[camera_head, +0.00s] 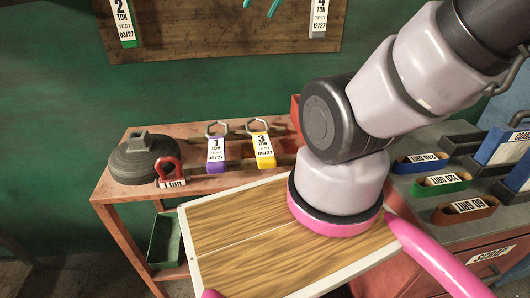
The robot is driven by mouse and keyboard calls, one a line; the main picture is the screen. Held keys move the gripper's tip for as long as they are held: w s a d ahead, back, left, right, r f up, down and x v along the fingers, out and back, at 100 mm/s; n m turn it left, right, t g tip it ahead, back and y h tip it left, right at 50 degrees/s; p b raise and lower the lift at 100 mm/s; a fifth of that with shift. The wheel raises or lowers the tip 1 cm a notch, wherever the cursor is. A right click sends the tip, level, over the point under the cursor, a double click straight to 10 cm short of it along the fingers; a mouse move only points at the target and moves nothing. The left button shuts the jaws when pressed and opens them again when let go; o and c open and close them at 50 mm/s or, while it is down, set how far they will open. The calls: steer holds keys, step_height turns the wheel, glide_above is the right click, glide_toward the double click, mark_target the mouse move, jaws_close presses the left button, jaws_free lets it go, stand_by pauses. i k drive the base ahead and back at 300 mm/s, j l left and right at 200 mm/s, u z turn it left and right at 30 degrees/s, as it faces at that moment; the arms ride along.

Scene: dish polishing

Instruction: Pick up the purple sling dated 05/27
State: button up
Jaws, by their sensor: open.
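The purple sling (216,153) lies on the reddish shelf, left of the yellow sling. Its white label reads 1 TON, TEST; its date is small and looks like 05/27. It hangs at a grey metal shackle or hook. The yellow sling (263,150) beside it is labelled 3 TON. My gripper (300,257) is open, with pink fingers low in the picture over the wooden board, partly cut off by the lower edge. It is apart from the purple sling, below and to the right of it. Nothing shows between the fingers.
A dark round weight (143,160) and a red shackle (169,172) marked 1 ton sit left on the shelf. A white-framed wooden board (225,235) lies in front. Grit belts (440,181) lie on the right bench. Green (124,22) and grey (318,18) slings hang on a wall board.

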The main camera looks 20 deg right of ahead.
mark_target(216, 164)
steer(key=j+z, duration=0.1)
steer(key=z, duration=0.25)
steer(key=j+z, duration=0.15)
steer(key=z, duration=0.2)
steer(key=k+z, duration=0.1)
steer(key=z, duration=0.25)
steer(key=k+j+z, duration=0.6)
steer(key=k+j, duration=0.55)
steer(key=k, duration=0.05)
